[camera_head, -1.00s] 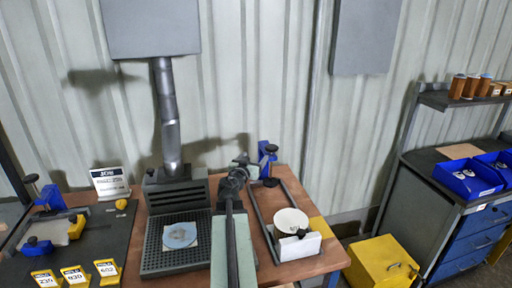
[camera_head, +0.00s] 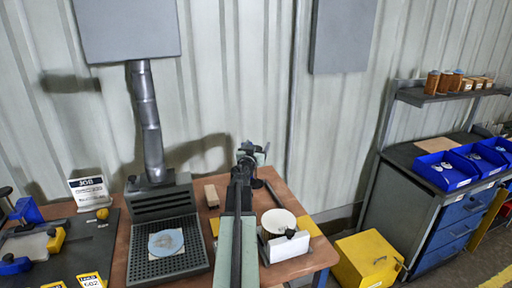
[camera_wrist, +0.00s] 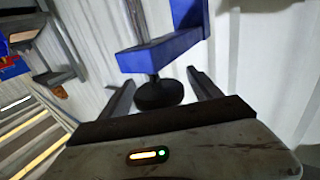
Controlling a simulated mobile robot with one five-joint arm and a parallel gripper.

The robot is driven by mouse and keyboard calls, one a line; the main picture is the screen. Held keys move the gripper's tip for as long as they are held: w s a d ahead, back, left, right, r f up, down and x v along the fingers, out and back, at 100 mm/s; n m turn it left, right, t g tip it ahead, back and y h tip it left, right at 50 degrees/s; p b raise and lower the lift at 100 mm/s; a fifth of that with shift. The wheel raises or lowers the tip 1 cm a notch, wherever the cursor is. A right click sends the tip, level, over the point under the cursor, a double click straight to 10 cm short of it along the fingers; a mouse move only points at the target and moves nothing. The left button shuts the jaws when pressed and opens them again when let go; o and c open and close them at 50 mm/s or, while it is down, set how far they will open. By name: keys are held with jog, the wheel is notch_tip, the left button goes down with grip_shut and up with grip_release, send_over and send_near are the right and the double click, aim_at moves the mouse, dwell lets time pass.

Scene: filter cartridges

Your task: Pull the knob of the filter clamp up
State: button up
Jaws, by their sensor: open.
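The clamp is blue with a black knob. In the wrist view its blue body (camera_wrist: 165,52) is at the top, and the round black knob (camera_wrist: 158,94) hangs below it on a dark stem. My gripper (camera_wrist: 162,90) is open, one finger on each side of the knob, with visible gaps; I cannot tell the depth between them. In the head view my gripper (camera_head: 250,152) is over the back of the brown table (camera_head: 208,160), and my arm hides the clamp there.
Further left is a dark mat (camera_head: 90,245) with another blue clamp (camera_head: 27,211). A yellow box (camera_head: 368,262) stands at the right.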

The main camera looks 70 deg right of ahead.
jog(key=shift+c, duration=0.3)
grip_shut()
notch_tip(320, 180, up, 5)
jog(key=p, duration=0.5)
jog(key=shift+r, duration=0.1)
jog(key=shift+f, duration=0.2)
jog(key=shift+o, duration=0.3)
grip_release()
jog(key=shift+a, duration=0.1)
jog(key=a, duration=0.7)
jog(key=shift+s+a, duration=0.35)
jog(key=shift+s, duration=0.05)
